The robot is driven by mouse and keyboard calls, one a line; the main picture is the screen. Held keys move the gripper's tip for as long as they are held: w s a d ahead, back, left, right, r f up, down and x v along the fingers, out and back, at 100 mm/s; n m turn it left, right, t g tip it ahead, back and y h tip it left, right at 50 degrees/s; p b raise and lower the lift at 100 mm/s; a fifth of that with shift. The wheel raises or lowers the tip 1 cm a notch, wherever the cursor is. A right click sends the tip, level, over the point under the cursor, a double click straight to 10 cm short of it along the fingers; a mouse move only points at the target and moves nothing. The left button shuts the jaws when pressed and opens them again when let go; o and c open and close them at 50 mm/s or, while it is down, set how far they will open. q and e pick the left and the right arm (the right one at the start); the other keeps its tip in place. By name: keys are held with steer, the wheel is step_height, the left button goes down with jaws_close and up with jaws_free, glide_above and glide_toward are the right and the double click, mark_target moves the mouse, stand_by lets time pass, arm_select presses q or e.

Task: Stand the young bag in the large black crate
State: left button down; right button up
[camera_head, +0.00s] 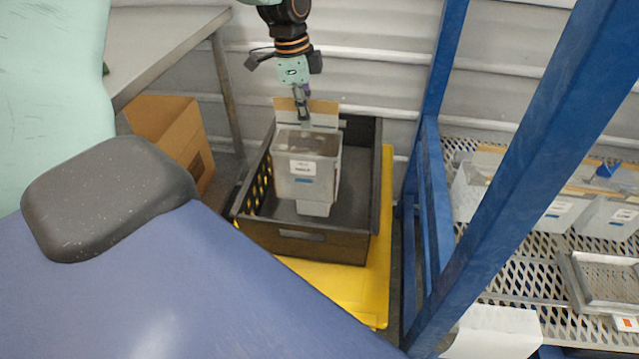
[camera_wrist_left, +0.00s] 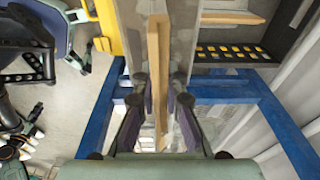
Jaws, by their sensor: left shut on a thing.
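The young bag (camera_head: 300,172) is a grey-white bag with a small label and a tan strip along its top. It hangs upright inside the outline of the large black crate (camera_head: 303,243). My left gripper (camera_head: 303,112) is above it, shut on the tan top strip. In the left wrist view the strip of the bag (camera_wrist_left: 158,50) runs between the two fingers of the left gripper (camera_wrist_left: 160,100). I cannot tell whether the bag's bottom touches the crate floor. My right gripper is not in view.
The crate stands on a yellow base (camera_head: 350,290). A cardboard box (camera_head: 170,130) and a grey table (camera_head: 165,45) are at the left. A blue frame (camera_head: 500,180) stands close on the right, with a perforated shelf (camera_head: 520,255) holding several similar bags (camera_head: 555,215).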

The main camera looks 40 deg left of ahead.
mark_target(306, 181)
arm_select(q)
steer(key=shift+s+a+f, duration=0.25)
steer(key=shift+f, duration=0.25)
step_height(306, 181, down, 14)
steer(key=b, duration=0.5)
steer(key=shift+w+r+b, duration=0.1)
steer(key=shift+r+b, duration=0.05)
steer(key=shift+b, duration=0.15)
steer(key=shift+f+b, duration=1)
steer(key=shift+f, duration=1.25)
steer(key=shift+r, duration=0.1)
steer(key=c, duration=1.8)
jaws_free()
steer(key=shift+d+f, duration=0.1)
steer(key=shift+f, duration=0.1)
steer(key=o, duration=0.4)
steer(key=shift+s+r, duration=0.1)
steer(key=shift+s, duration=0.1)
